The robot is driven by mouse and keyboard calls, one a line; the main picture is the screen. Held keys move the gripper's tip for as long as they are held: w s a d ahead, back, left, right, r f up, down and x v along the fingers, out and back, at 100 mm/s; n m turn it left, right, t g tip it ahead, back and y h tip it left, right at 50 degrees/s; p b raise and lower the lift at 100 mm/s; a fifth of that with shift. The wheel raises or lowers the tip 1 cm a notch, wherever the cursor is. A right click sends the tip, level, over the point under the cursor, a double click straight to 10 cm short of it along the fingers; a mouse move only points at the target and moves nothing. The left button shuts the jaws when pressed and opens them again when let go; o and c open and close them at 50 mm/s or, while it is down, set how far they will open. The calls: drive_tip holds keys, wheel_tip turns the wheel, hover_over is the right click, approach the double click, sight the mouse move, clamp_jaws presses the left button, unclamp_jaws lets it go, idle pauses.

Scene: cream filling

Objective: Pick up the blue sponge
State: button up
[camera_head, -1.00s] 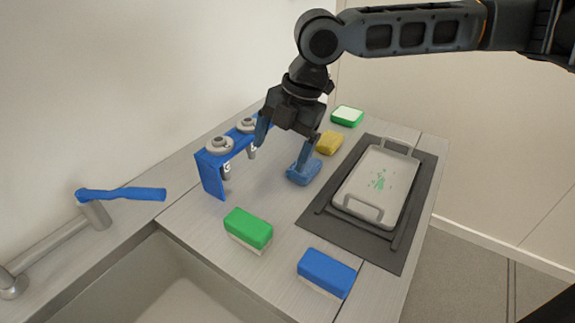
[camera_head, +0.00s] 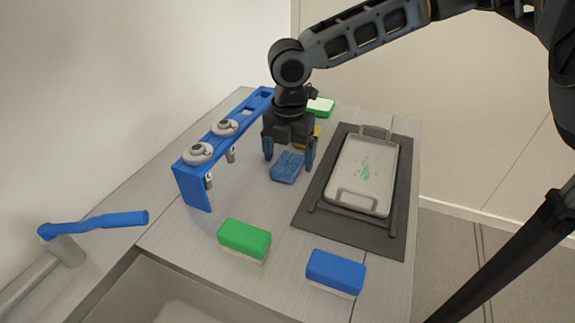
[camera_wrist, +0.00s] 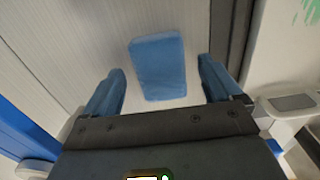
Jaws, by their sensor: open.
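A plain blue sponge (camera_head: 287,168) lies on the counter between the blue rack and the grey mat. My gripper (camera_head: 289,154) is open above and behind it, one finger towards each side. In the wrist view the sponge (camera_wrist: 158,68) sits between the two open fingers of my gripper (camera_wrist: 160,78), with a gap on each side. I cannot tell the height of the fingertips over the counter. A second blue sponge (camera_head: 335,272) with a pale underside lies at the front right of the counter, away from my gripper.
A green sponge (camera_head: 244,240) lies near the sink (camera_head: 165,300). A yellow sponge (camera_head: 317,131) and a green-white one (camera_head: 320,106) lie behind. The blue rack (camera_head: 192,187) with hanging metal parts stands left. A stained tray (camera_head: 351,176) sits on the grey mat (camera_head: 308,219) at right.

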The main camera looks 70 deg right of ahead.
sight(289, 161)
drive_tip(key=shift+f, duration=0.4)
drive_tip(key=c, duration=1.1)
drive_tip(key=shift+r, duration=0.1)
drive_tip(key=shift+r, duration=0.6)
wheel_tip(289, 161, up, 3)
drive_tip(key=shift+f, duration=0.1)
drive_tip(key=s+d+r, duration=0.2)
drive_tip(key=d, duration=0.1)
drive_tip(key=s+d+r, duration=0.2)
drive_tip(key=s+d, duration=0.1)
drive_tip(key=s+d+r, duration=0.2)
drive_tip(key=d, duration=0.1)
drive_tip(key=shift+s+r, duration=0.2)
drive_tip(key=shift+r, duration=0.2)
